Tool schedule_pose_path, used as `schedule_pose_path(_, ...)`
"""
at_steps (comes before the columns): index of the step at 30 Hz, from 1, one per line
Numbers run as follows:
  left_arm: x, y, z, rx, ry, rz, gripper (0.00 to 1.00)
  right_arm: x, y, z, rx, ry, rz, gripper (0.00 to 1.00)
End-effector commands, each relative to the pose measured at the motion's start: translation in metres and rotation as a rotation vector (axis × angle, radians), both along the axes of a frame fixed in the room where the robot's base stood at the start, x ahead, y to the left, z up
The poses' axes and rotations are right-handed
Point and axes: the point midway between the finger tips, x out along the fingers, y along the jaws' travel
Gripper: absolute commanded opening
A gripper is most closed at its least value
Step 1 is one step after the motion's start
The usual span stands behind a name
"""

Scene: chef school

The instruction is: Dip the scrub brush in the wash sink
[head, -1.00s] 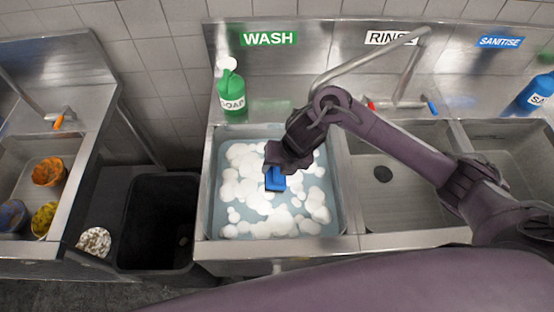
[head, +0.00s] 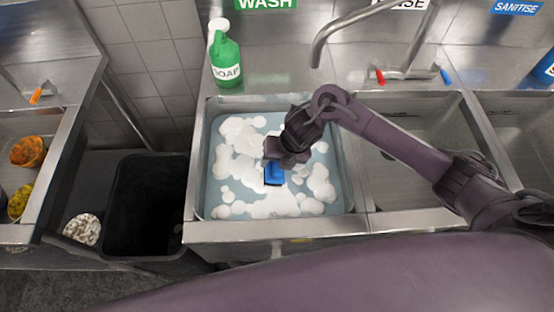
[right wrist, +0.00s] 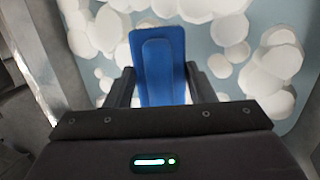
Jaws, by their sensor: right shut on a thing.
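The scrub brush (head: 274,174) is blue with a dark underside and hangs over the wash sink (head: 346,190). My right gripper (head: 278,160) is shut on it. In the right wrist view the brush (right wrist: 160,60) sits between the two dark fingers of the right gripper (right wrist: 160,88), with foam and blue-grey water beyond it. The sink holds water with clumps of white suds (head: 235,135). I cannot tell whether the brush's underside touches the suds or water. My left gripper is not in view.
A green soap bottle (head: 225,58) stands on the ledge behind the wash sink. A bent tap (head: 345,28) arches beside it. The empty rinse basin (head: 415,175) lies to the right.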

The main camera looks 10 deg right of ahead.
Motion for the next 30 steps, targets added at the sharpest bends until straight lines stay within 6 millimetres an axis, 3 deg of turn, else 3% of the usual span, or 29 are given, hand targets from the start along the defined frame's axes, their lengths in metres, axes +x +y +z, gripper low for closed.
schedule_pose_path(3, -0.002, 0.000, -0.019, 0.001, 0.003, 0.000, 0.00, 0.000, 0.000, -0.020, -0.001, -0.001, 0.000, 0.31)
schedule_pose_path(30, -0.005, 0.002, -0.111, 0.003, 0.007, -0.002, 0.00, 0.000, 0.000, -0.123, 0.000, 0.000, 0.000, 0.31)
